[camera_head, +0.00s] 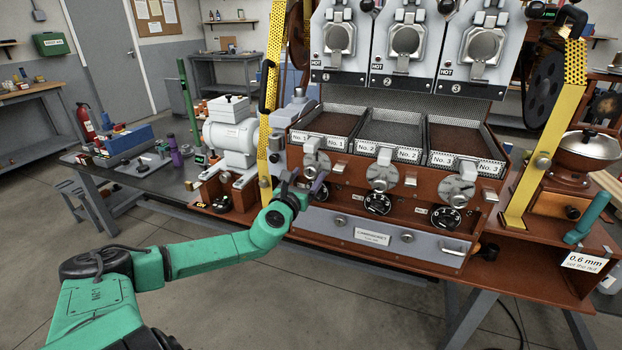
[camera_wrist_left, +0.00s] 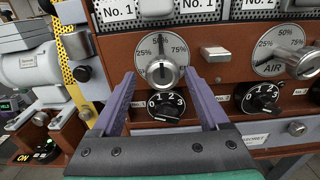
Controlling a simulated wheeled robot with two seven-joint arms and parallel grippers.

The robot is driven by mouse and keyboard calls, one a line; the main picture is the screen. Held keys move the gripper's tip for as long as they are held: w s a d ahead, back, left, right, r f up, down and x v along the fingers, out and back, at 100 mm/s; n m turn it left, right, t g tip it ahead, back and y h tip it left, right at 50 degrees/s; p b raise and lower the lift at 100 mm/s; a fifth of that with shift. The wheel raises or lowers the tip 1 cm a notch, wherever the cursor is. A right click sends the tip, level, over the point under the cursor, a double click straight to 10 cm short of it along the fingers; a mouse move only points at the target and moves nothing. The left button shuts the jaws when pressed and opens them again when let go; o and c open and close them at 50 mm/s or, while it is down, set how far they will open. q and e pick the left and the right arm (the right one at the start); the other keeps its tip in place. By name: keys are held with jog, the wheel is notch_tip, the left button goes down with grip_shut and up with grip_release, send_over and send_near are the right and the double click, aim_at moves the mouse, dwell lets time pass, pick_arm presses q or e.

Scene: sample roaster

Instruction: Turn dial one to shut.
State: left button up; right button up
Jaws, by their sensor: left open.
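The leftmost silver dial (camera_head: 316,163) is on the brown front panel under the No. 1 tray. In the left wrist view this dial (camera_wrist_left: 161,73) has a pale face marked 25%, 50% and 75%, with a silver grip in front. My left gripper (camera_head: 303,186) is in front of the panel by this dial. In the left wrist view my gripper (camera_wrist_left: 160,80) is open, its purple fingers on either side of the silver grip; I cannot tell whether they touch it. Below is a black dial (camera_wrist_left: 166,106) numbered 0 to 3, largely hidden by my gripper in the head view.
The second silver dial (camera_head: 381,176) and third silver dial (camera_head: 459,187) are to the right, with black dials (camera_head: 377,203) below. A yellow perforated post (camera_head: 265,150) stands close left of my gripper. A grey drawer front (camera_head: 372,237) is below. Open floor lies in front.

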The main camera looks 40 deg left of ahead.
pick_arm(q)
jog(key=shift+w+a, duration=0.25)
jog(key=shift+w, duration=0.8)
grip_shut()
